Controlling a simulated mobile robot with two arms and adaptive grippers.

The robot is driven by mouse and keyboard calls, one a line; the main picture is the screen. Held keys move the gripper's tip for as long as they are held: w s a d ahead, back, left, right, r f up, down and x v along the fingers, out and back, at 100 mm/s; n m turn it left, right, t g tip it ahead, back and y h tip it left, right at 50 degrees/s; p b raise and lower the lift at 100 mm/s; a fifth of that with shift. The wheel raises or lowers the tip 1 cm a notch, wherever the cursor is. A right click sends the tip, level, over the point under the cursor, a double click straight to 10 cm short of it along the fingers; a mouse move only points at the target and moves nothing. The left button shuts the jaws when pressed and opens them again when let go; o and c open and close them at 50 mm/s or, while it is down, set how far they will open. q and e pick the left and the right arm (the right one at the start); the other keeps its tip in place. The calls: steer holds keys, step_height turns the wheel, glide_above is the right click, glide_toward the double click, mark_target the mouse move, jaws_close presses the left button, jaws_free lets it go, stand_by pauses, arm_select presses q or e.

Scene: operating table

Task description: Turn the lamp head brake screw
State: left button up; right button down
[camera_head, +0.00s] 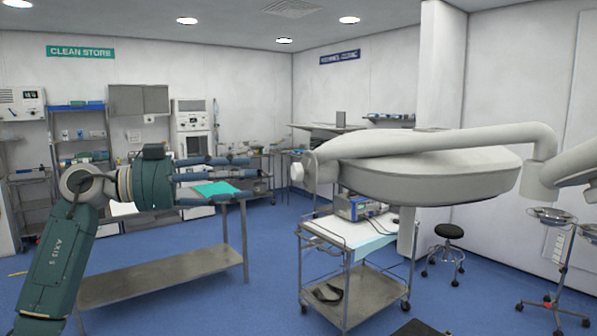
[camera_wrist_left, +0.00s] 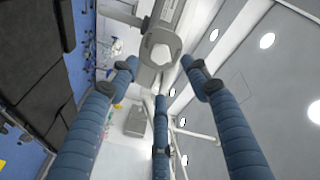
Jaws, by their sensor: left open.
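The large pale lamp head (camera_head: 430,180) hangs from a white arm at the right of the head view. A round pale knob, apparently the brake screw (camera_head: 297,172), sticks out at its left end. In the wrist view a pale knob-like end (camera_wrist_left: 160,50) lies straight ahead, beyond the fingertips. My left gripper (camera_head: 243,178) points right toward the knob, with a gap between them. Its blue fingers (camera_wrist_left: 160,78) are spread open and empty, touching nothing. My right gripper is not in view.
A steel table (camera_head: 165,276) with a green cloth stands below my left arm. A wheeled trolley (camera_head: 345,265) with a device is below the lamp. A black stool (camera_head: 449,231) stands behind. The air between gripper and knob looks clear.

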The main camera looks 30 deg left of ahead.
mark_target(293, 174)
arm_select(q)
steer(key=p+x, duration=0.4)
steer(key=x, duration=0.5)
steer(key=shift+r, duration=0.15)
steer(key=shift+w+d+f+p, duration=0.2)
steer(key=shift+w+d+p, duration=0.15)
steer(key=shift+w+p, duration=0.15)
steer(key=c, duration=1.1)
